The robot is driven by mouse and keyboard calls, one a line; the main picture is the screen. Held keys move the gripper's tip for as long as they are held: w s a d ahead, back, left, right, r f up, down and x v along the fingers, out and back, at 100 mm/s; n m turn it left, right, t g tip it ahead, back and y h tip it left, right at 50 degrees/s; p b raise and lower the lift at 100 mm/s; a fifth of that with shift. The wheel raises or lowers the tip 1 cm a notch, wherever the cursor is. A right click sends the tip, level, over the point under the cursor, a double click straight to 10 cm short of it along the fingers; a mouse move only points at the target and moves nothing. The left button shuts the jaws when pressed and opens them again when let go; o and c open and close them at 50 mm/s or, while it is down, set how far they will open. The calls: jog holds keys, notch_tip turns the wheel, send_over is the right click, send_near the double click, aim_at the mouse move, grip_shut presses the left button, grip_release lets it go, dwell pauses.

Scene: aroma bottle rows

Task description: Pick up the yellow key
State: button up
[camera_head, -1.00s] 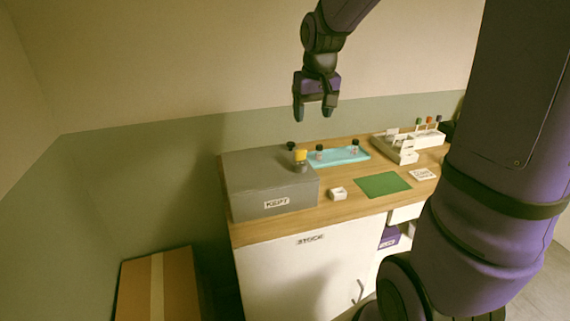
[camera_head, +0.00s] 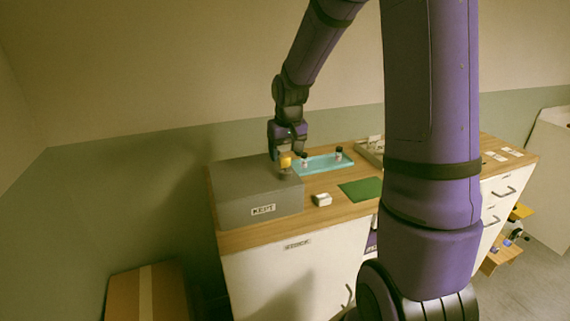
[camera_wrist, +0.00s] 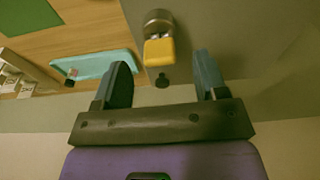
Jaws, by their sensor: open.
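The yellow key (camera_head: 286,161) stands in a round metal lock on top of the grey box labelled KEPT (camera_head: 236,203). In the wrist view the yellow key (camera_wrist: 159,51) shows as a yellow block at the metal cylinder, ahead of the space between my fingers. My gripper (camera_head: 288,155) is open and empty, just above and behind the key in the head view. In the wrist view my gripper's two fingers (camera_wrist: 164,80) are spread apart, and the key is not between them. A small dark knob (camera_wrist: 162,80) shows on the box near the key.
A turquoise tray (camera_head: 328,166) with small bottles (camera_head: 338,153) lies right of the box. A small white block (camera_head: 321,199) and a green mat (camera_head: 361,189) lie on the wooden counter (camera_head: 262,236). A cardboard box (camera_head: 148,292) stands on the floor at left.

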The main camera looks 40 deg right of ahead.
aim_at(285, 157)
jog(key=shift+w+d+f, duration=0.1)
jog(key=shift+w+f, duration=0.05)
jog(key=shift+f, duration=0.85)
jog(key=shift+w+f, duration=0.15)
jog(key=shift+f, duration=0.8)
jog(key=shift+c, duration=0.5)
jog(key=c, duration=0.9)
jog(key=shift+r, duration=0.15)
jog(key=shift+r, duration=0.6)
notch_tip(285, 157, up, 2)
jog(key=shift+r, duration=0.1)
jog(key=s+a, duration=0.1)
jog(key=s, duration=0.4)
jog(key=s+a+r, duration=0.1)
jog(key=s+a, duration=0.1)
jog(key=s, duration=0.3)
jog(key=s+a, duration=0.1)
jog(key=s, duration=0.4)
jog(key=shift+s+a+r, duration=0.15)
jog(key=shift+s+a, duration=0.1)
